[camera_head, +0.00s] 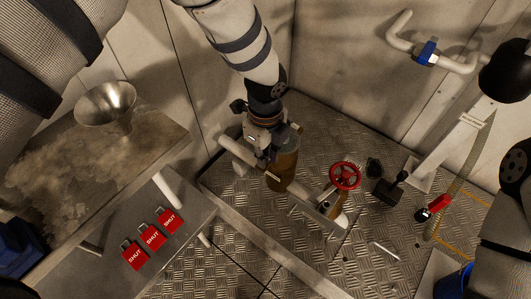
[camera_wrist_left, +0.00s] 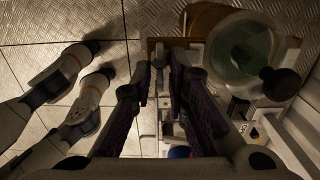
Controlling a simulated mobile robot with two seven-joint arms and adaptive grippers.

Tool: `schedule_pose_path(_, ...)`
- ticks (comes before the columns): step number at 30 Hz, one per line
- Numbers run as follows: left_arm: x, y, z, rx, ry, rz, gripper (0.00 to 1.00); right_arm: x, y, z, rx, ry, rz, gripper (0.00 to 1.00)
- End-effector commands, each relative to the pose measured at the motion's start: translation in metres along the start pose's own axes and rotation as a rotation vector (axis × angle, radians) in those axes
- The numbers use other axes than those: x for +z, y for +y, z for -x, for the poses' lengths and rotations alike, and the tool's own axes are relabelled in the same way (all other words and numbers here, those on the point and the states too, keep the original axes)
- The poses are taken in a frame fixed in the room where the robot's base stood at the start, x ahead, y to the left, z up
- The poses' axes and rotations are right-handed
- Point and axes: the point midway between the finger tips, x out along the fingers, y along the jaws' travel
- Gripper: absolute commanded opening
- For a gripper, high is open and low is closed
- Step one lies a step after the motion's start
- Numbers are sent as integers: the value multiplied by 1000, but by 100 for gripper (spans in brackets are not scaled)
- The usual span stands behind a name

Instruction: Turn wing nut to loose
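A brown cylindrical housing (camera_head: 281,172) with a clear round top stands on a pipe in the middle of the head view. The clear top (camera_wrist_left: 240,45) shows at the upper right of the left wrist view, with a dark knob (camera_wrist_left: 280,83) beside it. I cannot make out the wing nut; it may be hidden by my gripper or too small to tell. My left gripper (camera_head: 262,153) points down beside the housing. In the left wrist view its fingers (camera_wrist_left: 160,66) are partly open, with a narrow gap and nothing clearly held. My right gripper is not in view.
A red handwheel (camera_head: 345,176) sits on the pipe right of the housing. A blue-handled wall pipe (camera_head: 427,53) is at the upper right. The patterned floor is open at bottom centre.

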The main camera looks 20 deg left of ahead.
Motion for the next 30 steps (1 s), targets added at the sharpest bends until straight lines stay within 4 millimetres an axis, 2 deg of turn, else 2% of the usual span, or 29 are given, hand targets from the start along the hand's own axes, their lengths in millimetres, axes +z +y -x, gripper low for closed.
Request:
schedule_pose_path(8,0,0,0,-1,0,21,0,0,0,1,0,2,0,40)
schedule_pose_path(14,0,-1,1,-1,0,112,0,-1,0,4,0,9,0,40)
schedule_pose_path(30,2,-6,1,-1,0,602,0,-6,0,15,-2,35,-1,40)
